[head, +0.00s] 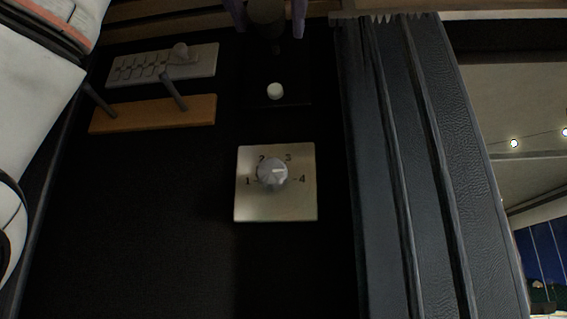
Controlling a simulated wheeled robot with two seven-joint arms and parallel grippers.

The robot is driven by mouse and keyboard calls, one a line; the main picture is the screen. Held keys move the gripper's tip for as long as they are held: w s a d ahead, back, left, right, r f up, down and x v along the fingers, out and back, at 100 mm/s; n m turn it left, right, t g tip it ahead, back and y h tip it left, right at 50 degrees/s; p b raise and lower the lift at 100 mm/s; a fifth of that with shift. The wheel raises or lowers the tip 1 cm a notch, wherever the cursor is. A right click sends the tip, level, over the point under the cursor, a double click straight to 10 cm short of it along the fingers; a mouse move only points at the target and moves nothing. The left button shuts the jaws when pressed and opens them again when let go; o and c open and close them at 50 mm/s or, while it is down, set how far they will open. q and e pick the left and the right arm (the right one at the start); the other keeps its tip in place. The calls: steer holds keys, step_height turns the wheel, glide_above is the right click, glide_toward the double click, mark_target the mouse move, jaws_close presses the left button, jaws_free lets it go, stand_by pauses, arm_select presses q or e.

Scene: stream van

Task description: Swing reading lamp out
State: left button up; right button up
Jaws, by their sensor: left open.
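The reading lamp seems to be the dark fitting at the top centre: a dark rounded lamp head (267,13) and, below it, a black base plate (292,72) with a white round button (275,91). My left gripper (270,33) shows only as two purple fingers coming in from the top edge. They are spread open, one on each side of the lamp head. I cannot tell whether either finger touches it. The rest of the gripper is out of frame. My right gripper is not in view.
A cream dial plate (248,208) with a grey knob (272,172) sits below the lamp. A wooden peg rail (130,116) and a grey slotted plate with a knob (207,62) are at upper left. Dark ribbed padding (440,150) borders the right.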

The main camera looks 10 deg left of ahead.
arm_select(q)
steer(key=s+f+b, duration=0.1)
steer(key=s+b, duration=0.1)
steer(key=s, duration=0.8)
steer(key=shift+d+f, duration=0.2)
steer(key=shift+f, duration=0.1)
